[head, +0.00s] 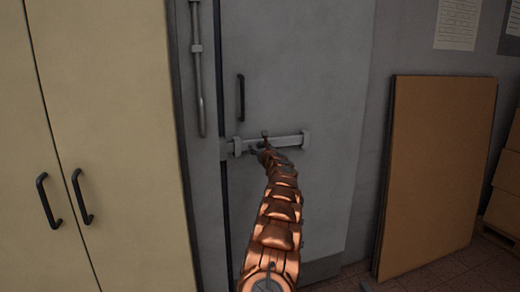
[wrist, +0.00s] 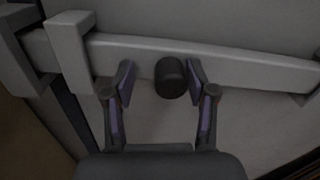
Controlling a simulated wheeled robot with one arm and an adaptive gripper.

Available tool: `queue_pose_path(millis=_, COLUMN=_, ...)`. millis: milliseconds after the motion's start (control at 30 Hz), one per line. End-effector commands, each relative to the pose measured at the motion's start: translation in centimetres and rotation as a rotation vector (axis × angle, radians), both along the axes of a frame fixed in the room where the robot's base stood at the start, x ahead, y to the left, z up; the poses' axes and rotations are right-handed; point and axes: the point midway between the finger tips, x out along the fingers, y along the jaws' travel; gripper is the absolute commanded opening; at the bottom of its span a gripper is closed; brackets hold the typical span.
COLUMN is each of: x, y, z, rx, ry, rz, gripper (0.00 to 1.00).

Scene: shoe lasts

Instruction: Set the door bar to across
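The door bar (head: 286,141) is a flat, light grey, level bar on the grey door (head: 300,75). It also shows in the wrist view (wrist: 240,62), running through a bracket (wrist: 70,48) and across the dark door seam to a keeper (wrist: 18,45) on the left. How deep its end sits in the keeper I cannot tell. A short dark round knob (wrist: 170,76) sticks out from the bar. My gripper (wrist: 160,75) has one finger on each side of the knob. A gap shows at the left finger; the right finger is very close to the knob.
A dark door handle (head: 241,98) is above the bar. A vertical rod (head: 198,85) runs down the frame at left. A beige cabinet (head: 110,150) stands left. Brown boards (head: 435,170) lean on the wall at right, with boxes (head: 505,195) beyond.

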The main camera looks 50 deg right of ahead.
Motion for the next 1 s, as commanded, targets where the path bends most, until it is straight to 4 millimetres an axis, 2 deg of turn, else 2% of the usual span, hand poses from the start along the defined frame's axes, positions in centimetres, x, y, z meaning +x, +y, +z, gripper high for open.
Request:
queue_pose_path(millis=467, x=-0.7, y=0.0, z=0.2, rx=-0.001, ry=0.0, rz=-0.006, gripper=0.58)
queue_pose_path(millis=1000, x=-3.9, y=1.8, z=0.2, rx=0.0, ry=-0.001, rz=-0.007, gripper=0.58)
